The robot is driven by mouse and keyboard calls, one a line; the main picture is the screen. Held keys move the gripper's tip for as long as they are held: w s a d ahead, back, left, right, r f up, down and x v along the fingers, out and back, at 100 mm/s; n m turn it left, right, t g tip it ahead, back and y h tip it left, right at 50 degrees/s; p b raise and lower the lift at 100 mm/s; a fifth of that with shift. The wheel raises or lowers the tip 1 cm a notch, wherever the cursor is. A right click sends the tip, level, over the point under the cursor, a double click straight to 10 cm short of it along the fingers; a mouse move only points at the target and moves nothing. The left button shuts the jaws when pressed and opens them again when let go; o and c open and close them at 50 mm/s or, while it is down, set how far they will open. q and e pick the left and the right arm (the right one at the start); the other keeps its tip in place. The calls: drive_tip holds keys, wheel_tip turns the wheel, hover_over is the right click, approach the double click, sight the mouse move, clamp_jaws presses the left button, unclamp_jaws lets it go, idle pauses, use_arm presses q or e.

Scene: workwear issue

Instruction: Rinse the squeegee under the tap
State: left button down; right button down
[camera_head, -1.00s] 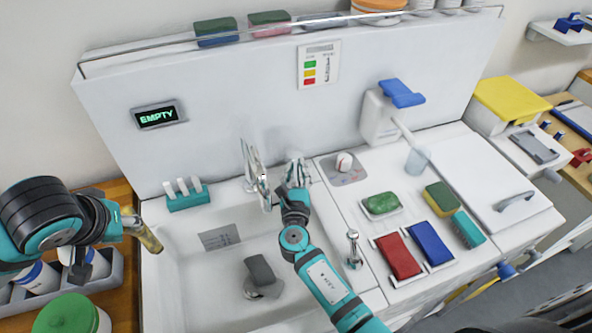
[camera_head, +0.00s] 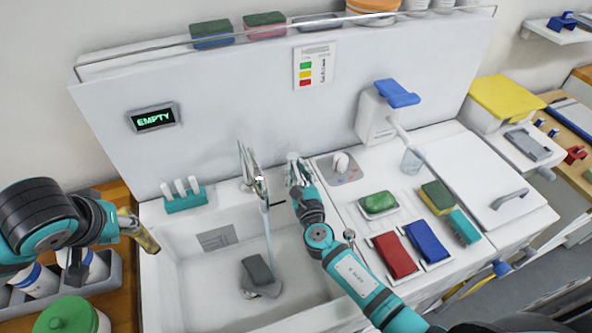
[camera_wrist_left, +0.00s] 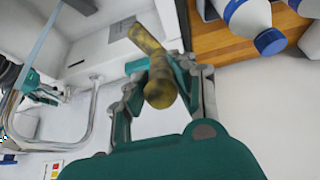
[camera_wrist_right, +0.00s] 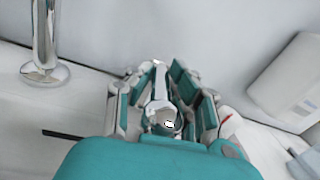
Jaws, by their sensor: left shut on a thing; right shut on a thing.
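My left gripper (camera_head: 128,222) is shut on a mottled yellow-brown bar (camera_head: 146,236), taken to be the squeegee, beyond the sink's left edge. The bar also shows between the fingers in the left wrist view (camera_wrist_left: 158,88); its full shape cannot be told. The chrome tap (camera_head: 254,172) stands at the back of the sink (camera_head: 200,290), and a stream of water (camera_head: 268,232) falls from its spout. My right gripper (camera_head: 298,176) is shut on a chrome tap lever (camera_wrist_right: 160,92) right of the spout. The squeegee is away from the stream.
A dark grey block (camera_head: 257,269) lies over the drain. A teal holder (camera_head: 186,200) stands on the sink's back left ledge. A soap dish (camera_head: 380,204), sponges and red and blue pads (camera_head: 395,255) occupy the right counter. A bottle rack (camera_head: 116,270) is below my left arm.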

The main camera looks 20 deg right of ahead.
drive_tip(key=c, duration=1.2)
unclamp_jaws()
drive_tip(key=shift+c, duration=0.2)
drive_tip(key=shift+s, duration=0.15)
drive_tip(key=s+a, duration=0.1)
drive_tip(key=s, duration=1)
drive_tip(key=shift+s, duration=0.35)
